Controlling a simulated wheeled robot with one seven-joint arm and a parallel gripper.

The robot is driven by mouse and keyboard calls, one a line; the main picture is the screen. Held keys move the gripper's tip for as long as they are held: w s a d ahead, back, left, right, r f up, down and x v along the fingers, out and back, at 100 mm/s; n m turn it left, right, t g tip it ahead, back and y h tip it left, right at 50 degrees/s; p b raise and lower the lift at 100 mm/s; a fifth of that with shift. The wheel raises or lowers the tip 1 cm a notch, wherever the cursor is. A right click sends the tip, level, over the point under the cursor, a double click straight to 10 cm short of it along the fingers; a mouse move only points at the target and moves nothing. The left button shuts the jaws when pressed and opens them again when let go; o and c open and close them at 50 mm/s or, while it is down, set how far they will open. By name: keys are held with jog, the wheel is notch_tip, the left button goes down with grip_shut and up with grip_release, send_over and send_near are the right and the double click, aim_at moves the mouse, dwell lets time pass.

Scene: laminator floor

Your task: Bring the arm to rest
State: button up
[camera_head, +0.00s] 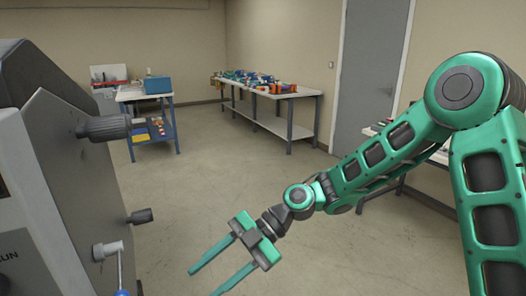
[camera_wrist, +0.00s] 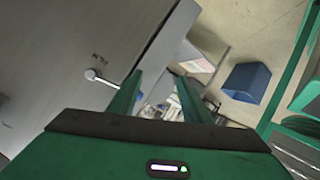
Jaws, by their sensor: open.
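My green arm reaches in from the right of the head view. My gripper (camera_head: 207,280) is at the lower middle of that view, with its two long green fingers apart and nothing between them. It hangs over bare floor, to the right of the grey machine (camera_head: 65,190). In the wrist view my gripper's fingers (camera_wrist: 162,95) are also apart and empty. The machine's side fills the upper left there, with a small lever with a pale round end (camera_wrist: 92,75) on it.
Black knobs (camera_head: 104,128) and a blue-handled lever (camera_head: 110,249) stick out from the machine towards the open floor (camera_head: 220,185). A blue-legged cart (camera_head: 150,94) and a long table (camera_head: 265,122) with colourful items stand at the back. Another table (camera_head: 418,195) is behind my arm.

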jog(key=w+d+f+m+t+h, duration=0.1)
jog(key=w+d+m+t+h, duration=0.15)
jog(key=d+m, duration=0.55)
jog(key=w+d+f+m+t+h, duration=0.1)
jog(key=d+m+t+h, duration=0.15)
jog(key=d, duration=1.05)
jog(key=w+d+f+m+t+h, duration=0.1)
jog(key=w+d+m+h, duration=0.15)
jog(key=d+m, duration=0.55)
jog(key=s+d+r+m+h, duration=0.1)
jog(key=s+d+r+m, duration=0.1)
jog(key=s+d+m, duration=0.7)
jog(key=s+d+r+m+t+h, duration=0.1)
jog(key=s+d+r+m+h, duration=0.1)
jog(key=s+d+m, duration=0.7)
jog(key=d+r, duration=0.1)
jog(key=d, duration=0.5)
jog(key=shift+s+d+r, duration=0.2)
jog(key=shift+s+r, duration=0.1)
jog(key=shift+r, duration=0.05)
jog(key=c, duration=0.3)
jog(key=shift+a, duration=0.1)
